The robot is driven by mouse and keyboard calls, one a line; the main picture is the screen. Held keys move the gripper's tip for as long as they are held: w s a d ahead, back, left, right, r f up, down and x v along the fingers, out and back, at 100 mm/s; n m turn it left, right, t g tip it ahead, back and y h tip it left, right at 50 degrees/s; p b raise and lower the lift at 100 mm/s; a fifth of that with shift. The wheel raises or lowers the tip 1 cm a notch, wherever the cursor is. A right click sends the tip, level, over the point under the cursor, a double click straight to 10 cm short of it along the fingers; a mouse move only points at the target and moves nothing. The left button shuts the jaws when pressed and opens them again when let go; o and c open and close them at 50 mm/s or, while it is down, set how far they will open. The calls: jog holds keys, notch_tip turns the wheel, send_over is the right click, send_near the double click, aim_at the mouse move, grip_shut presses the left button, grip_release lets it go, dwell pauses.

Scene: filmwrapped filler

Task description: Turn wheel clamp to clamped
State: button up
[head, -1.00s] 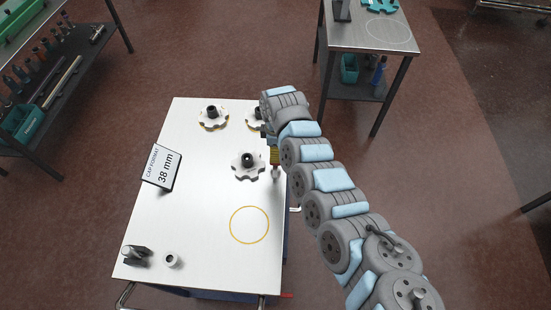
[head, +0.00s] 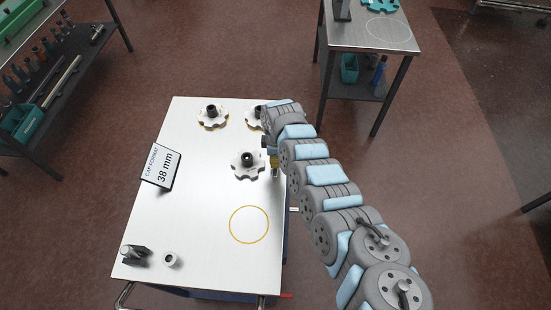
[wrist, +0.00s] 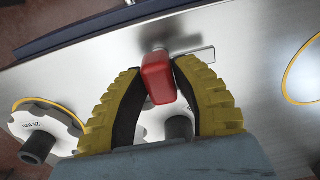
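A red block-shaped handle (wrist: 158,78) sits between my fingers in the wrist view, in front of a bright metal bar (wrist: 195,58) at the table's edge. I take it for the wheel clamp's handle; its clamp position cannot be read. My gripper (wrist: 158,66) has one yellow-and-black finger on each side of the handle, the tips close to it. Firm contact cannot be made out. In the head view my gripper (head: 275,165) is at the right edge of the white table (head: 200,215), partly hidden by my arm.
A lobed wheel (head: 248,165) lies just left of my gripper; another (head: 213,116) stands farther back, and a third (head: 253,117) is partly hidden. A "38 mm" sign (head: 161,166) stands at left. A yellow ring (head: 249,224) marks a bare spot. Small parts (head: 134,254) stand front left.

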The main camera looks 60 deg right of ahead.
grip_shut()
jog(key=shift+m+p, duration=0.3)
jog(key=shift+m, duration=0.1)
jog(key=shift+w+a+m, duration=0.1)
jog(key=shift+m, duration=0.2)
jog(key=shift+m+p, duration=0.45)
jog(key=shift+m, duration=0.75)
jog(key=m+b, duration=0.1)
jog(key=m, duration=0.2)
jog(key=shift+f, duration=0.2)
jog(key=m+b, duration=0.2)
jog(key=m, duration=0.4)
jog(key=shift+r, duration=0.1)
jog(key=m, duration=0.5)
